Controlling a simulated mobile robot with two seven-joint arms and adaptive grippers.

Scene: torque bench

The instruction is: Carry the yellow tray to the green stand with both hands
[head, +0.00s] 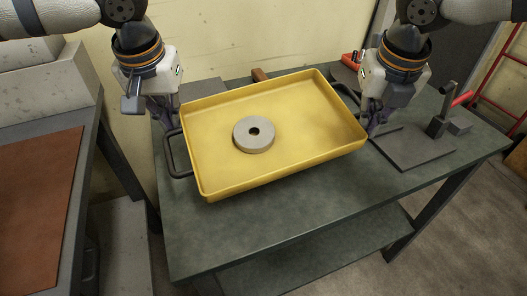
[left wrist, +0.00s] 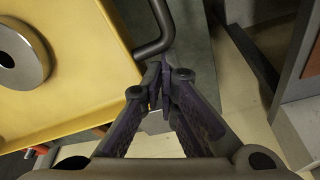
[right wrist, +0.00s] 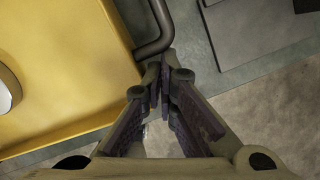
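The yellow tray (head: 310,165) lies on a dark grey-green bench top (head: 290,222) with a grey ring-shaped weight (head: 254,134) in it. It has a dark handle at its left end (head: 171,155) and one at its right end (head: 347,95). My left gripper (head: 163,116) is at the rear corner of the left handle, its fingers together (left wrist: 162,75). My right gripper (head: 374,123) is at the front corner of the right handle, its fingers together (right wrist: 163,78). No handle bar shows between either pair of fingertips. I cannot make out a separate green stand.
A grey plate with an upright post and red handle (head: 462,99) stands on the bench to the right. A red-handled tool (head: 349,60) lies behind the tray. Another bench with a rust-brown mat (head: 35,205) is at left. The bench front is clear.

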